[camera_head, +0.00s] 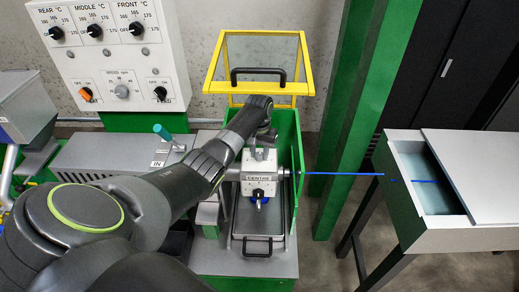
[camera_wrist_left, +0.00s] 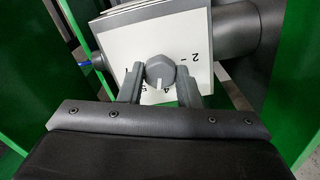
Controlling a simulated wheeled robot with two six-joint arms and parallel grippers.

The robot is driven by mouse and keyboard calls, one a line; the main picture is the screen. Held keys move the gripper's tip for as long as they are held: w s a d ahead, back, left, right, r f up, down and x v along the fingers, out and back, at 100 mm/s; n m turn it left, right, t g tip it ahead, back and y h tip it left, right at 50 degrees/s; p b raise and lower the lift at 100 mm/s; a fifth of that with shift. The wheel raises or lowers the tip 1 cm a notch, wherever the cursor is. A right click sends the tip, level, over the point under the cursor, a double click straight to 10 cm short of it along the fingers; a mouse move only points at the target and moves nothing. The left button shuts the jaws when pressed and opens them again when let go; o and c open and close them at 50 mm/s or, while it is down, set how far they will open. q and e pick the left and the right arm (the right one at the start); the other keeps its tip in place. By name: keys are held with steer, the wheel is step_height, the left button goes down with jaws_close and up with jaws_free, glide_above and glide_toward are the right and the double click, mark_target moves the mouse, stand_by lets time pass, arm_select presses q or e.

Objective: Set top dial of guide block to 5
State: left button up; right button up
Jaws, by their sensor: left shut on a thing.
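The guide block (camera_head: 259,168) is a grey block labelled CENTRE, held above a grey tray inside the yellow-framed green machine. Its top dial (camera_wrist_left: 159,71) is a grey knob on a white numbered face in the left wrist view; in the head view my gripper hides it. The knob's white pointer mark faces the near edge of the face, seemingly between 4 and 5; the fingers partly hide the numbers. A 2 shows at the right. My left gripper (camera_head: 262,140) reaches down over the block, with its fingers shut on either side of the knob. My right gripper is out of view.
A blue cable (camera_head: 335,174) runs from the block's right side to an open grey trough (camera_head: 428,165). A yellow-framed clear guard (camera_head: 262,60) stands raised behind the block. A control panel (camera_head: 110,50) with several knobs stands at the back left. A green post (camera_head: 350,90) stands at the right.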

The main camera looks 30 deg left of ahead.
mark_target(259, 154)
arm_select(q)
steer(key=shift+r+m+p, duration=0.15)
steer(key=shift+m+p, duration=0.3)
steer(key=shift+m, duration=0.75)
steer(key=shift+w+m+p, duration=0.1)
steer(key=shift+m+p, duration=0.2)
steer(key=shift+m, duration=1.2)
steer(key=o, duration=1)
steer(key=shift+r+b, duration=0.75)
steer(key=shift+r, duration=2.9)
